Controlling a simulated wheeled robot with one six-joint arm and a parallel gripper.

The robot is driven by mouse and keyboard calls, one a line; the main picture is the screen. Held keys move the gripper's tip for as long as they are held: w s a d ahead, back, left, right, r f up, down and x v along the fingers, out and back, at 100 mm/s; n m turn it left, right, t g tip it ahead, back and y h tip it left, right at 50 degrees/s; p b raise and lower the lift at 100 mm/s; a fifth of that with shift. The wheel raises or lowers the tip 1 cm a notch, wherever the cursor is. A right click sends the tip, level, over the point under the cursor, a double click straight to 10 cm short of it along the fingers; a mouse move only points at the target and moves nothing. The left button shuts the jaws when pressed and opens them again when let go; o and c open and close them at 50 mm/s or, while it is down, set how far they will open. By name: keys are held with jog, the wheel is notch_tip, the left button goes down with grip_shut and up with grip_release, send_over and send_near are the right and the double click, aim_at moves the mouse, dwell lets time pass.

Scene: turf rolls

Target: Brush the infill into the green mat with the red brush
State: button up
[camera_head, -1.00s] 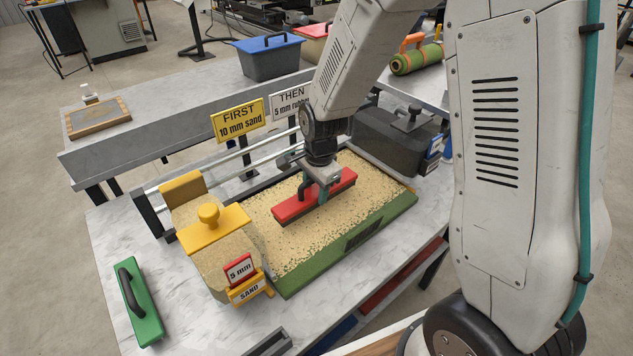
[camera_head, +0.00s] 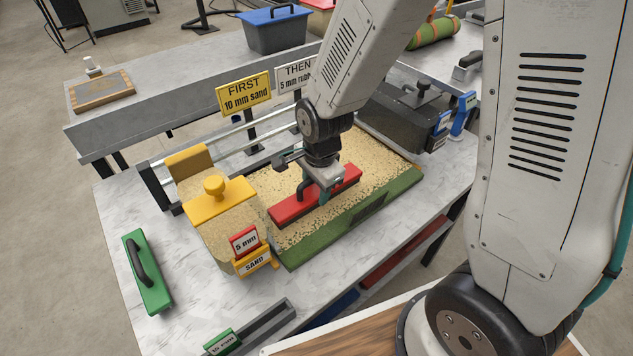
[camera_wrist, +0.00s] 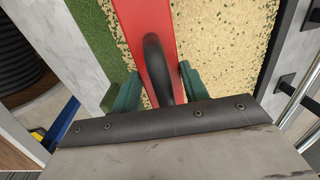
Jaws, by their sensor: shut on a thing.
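The red brush (camera_head: 316,198) lies across the green mat (camera_head: 345,226), its long block level and low on the surface. My gripper (camera_head: 326,192) is shut on the black handle of the brush. In the wrist view the green fingertips (camera_wrist: 157,88) stand on both sides of the black handle (camera_wrist: 158,65), above the red block (camera_wrist: 141,22). Tan sand infill (camera_head: 375,178) covers most of the mat, with green flecks showing near the front. The mat's front edge is bare green.
A green hand tool (camera_head: 147,272) lies on the table's left. A dark hopper (camera_head: 408,112) stands behind right. Signs (camera_head: 243,93) reading FIRST and THEN stand behind the mat.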

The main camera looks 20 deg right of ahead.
jog(key=shift+f, duration=1.45)
dwell(1.1)
jog(key=shift+w+d, duration=0.25)
jog(key=shift+d, duration=0.5)
jog(key=shift+w+d, duration=0.25)
jog(key=shift+d, duration=0.5)
jog(key=shift+s+a, duration=0.25)
jog(key=shift+a, duration=0.5)
jog(key=shift+s+a, duration=0.25)
jog(key=shift+a, duration=0.5)
jog(key=shift+w+d, duration=0.8)
jog(key=shift+d, duration=1.7)
jog(key=shift+w+d, duration=0.85)
jog(key=shift+d, duration=1.7)
jog(key=shift+w+d, duration=0.8)
jog(key=shift+d, duration=1.7)
